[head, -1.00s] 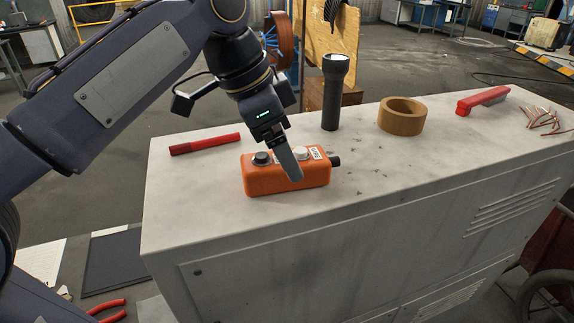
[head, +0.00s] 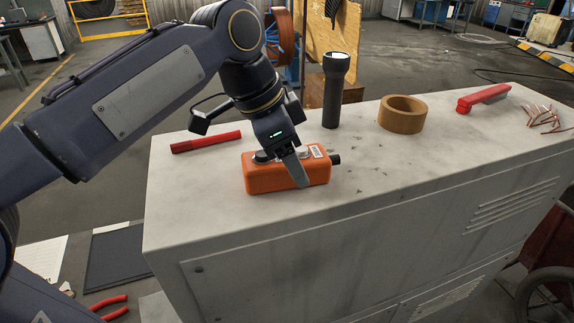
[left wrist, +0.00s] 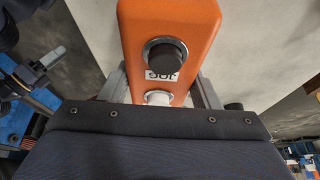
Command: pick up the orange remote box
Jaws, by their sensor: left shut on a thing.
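The orange remote box (head: 262,180) lies on the grey cabinet top (head: 230,215) near its front left part. It has a dark knob and a white button on its upper face, which show best in the left wrist view, where the box (left wrist: 190,25) fills the top middle. My left gripper (head: 300,180) reaches down over the box and is shut on it. One finger lies against its near side. In the left wrist view the fingers (left wrist: 160,90) stand on both sides of the box. Whether the box is clear of the top cannot be told. My right gripper is not in view.
A red marker-like stick (head: 206,142) lies behind the box to the left. A black flashlight (head: 333,95) stands upright behind it. A tan tape roll (head: 402,114), a red-handled tool (head: 484,98) and copper pieces (head: 543,117) are further right. The top's front middle is clear.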

